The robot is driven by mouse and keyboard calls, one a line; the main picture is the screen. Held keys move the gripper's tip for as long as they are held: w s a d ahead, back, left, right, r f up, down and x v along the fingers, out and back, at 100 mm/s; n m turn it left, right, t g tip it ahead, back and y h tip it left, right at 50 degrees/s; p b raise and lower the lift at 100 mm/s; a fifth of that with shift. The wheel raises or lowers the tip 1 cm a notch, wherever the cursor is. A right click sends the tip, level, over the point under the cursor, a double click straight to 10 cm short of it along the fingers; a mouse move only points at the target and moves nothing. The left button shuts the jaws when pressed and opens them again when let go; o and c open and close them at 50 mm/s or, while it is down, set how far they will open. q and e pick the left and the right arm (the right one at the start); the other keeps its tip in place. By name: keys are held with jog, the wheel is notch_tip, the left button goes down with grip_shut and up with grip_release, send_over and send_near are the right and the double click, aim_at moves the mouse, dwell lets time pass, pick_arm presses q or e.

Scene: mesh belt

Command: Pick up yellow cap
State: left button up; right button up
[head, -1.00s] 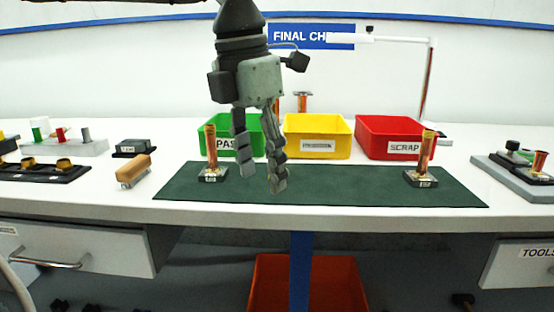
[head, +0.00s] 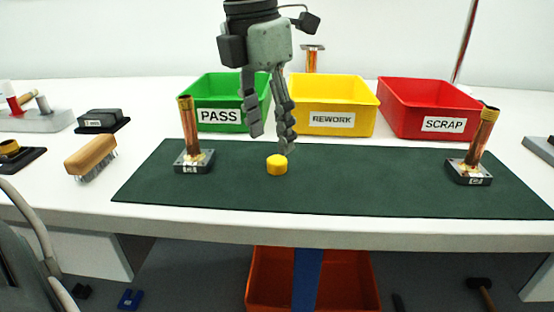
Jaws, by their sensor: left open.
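The yellow cap (head: 277,166) is a small round piece lying on the dark green mat (head: 350,180), left of the mat's middle. My left gripper (head: 271,144) hangs over the mat from above, with its fingers apart and nothing between them. Its right fingertip shows just above and slightly right of the cap, and its left fingertip is up and to the left. I cannot tell whether the right finger touches the cap. My right gripper is not in the head view.
A copper tube on a base (head: 190,138) stands left of the cap, another copper tube (head: 480,140) far right. Behind are the green PASS (head: 219,116), yellow REWORK (head: 331,119) and red SCRAP (head: 443,124) bins. A brush (head: 91,155) lies left of the mat.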

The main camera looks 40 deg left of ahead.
aim_at(277, 159)
pick_arm(q)
jog(key=f, duration=0.3)
jog(key=w+f, duration=0.1)
jog(key=shift+d+f, duration=0.25)
jog(key=shift+f, duration=0.05)
jog(key=c, duration=0.8)
